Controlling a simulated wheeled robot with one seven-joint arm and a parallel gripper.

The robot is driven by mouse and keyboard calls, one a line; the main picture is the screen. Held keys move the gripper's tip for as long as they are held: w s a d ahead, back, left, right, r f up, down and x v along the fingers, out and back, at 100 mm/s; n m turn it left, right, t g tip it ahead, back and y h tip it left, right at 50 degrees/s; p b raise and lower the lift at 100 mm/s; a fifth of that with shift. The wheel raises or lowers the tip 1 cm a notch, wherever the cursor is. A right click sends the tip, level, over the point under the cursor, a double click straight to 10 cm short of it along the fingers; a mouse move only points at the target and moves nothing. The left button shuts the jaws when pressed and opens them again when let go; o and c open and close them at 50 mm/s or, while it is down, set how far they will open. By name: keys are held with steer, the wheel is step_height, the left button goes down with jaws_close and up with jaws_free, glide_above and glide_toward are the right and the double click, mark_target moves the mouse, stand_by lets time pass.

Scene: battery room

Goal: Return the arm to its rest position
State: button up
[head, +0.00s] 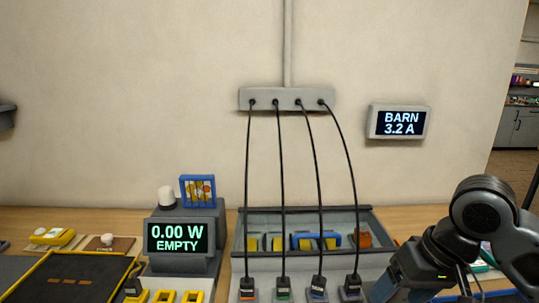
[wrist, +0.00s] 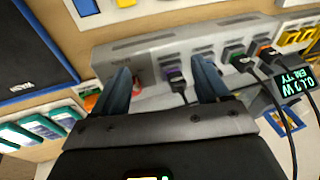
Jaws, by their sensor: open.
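My arm (head: 480,225) reaches in from the right in the head view, bent, with its dark wrist low over the table. A grey plug strip (wrist: 150,70) lies beyond and below the fingers. A purple-marked plug (wrist: 175,76) with a black cable sits in it, between the fingers in the picture but not gripped.
A grey bin (head: 240,240) with coloured blocks stands behind several corded plugs (head: 283,288). Cables hang from a wall outlet bar (head: 287,99). A meter (head: 178,237) reads 0.00 W EMPTY; a wall display (head: 400,123) reads BARN 3.2 A. A dark tray (head: 70,280) lies left.

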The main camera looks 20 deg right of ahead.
steer(key=w+a+r+m+t+y, duration=0.1)
steer(key=w+a+r+t+y, duration=0.1)
steer(key=a+t, duration=0.35)
steer(key=w+a+r+m+t+y, duration=0.1)
steer(key=w+a+r+t, duration=0.15)
steer(key=a, duration=0.65)
steer(key=w+a+r+m+t+y, duration=0.1)
steer(key=w+a+r+t+y, duration=0.15)
steer(key=a, duration=0.45)
steer(key=s+d+f+m+t+h, duration=0.1)
steer(key=s+f+h, duration=0.4)
steer(key=s, duration=0.5)
steer(key=s+d+f+m+t+h, duration=0.1)
steer(key=s+d+f+h, duration=0.1)
steer(key=s+f, duration=0.65)
steer(key=s+d+r+n, duration=0.1)
steer(key=s+d+n, duration=0.1)
steer(key=s, duration=0.4)
steer(key=s+d+r+n, duration=0.1)
steer(key=s+d+n, duration=0.1)
steer(key=s, duration=0.4)
steer(key=s+d+r+n+b, duration=0.1)
steer(key=s+d+n, duration=0.2)
steer(key=s, duration=0.3)
steer(key=shift+n, duration=0.3)
steer(key=shift+d+g+h, duration=0.1)
steer(key=shift+g+h, duration=0.15)
